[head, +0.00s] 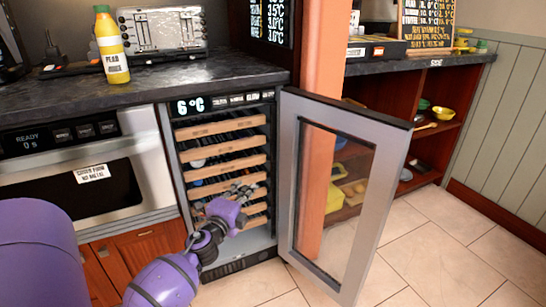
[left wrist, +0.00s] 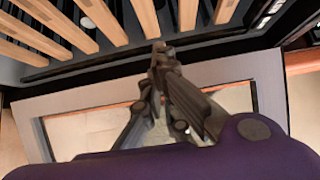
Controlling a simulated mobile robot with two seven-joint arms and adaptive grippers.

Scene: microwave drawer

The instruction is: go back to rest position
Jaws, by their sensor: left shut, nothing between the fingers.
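My left gripper (head: 243,190) reaches to the lower part of the open wine cooler (head: 265,244), in front of its wooden shelves (head: 222,152). The fingers are shut with nothing between them. The left wrist view shows the closed fingertips (left wrist: 160,50), with wooden slats at the upper left and the framed door below. The cooler's glass door (head: 335,190) stands wide open to the right of the gripper. My right gripper is not in view.
A microwave drawer (head: 85,180) is left of the cooler, under a dark counter (head: 160,83). Open red shelves (head: 440,92) lie behind the door. Tiled floor (head: 450,240) is clear at the right.

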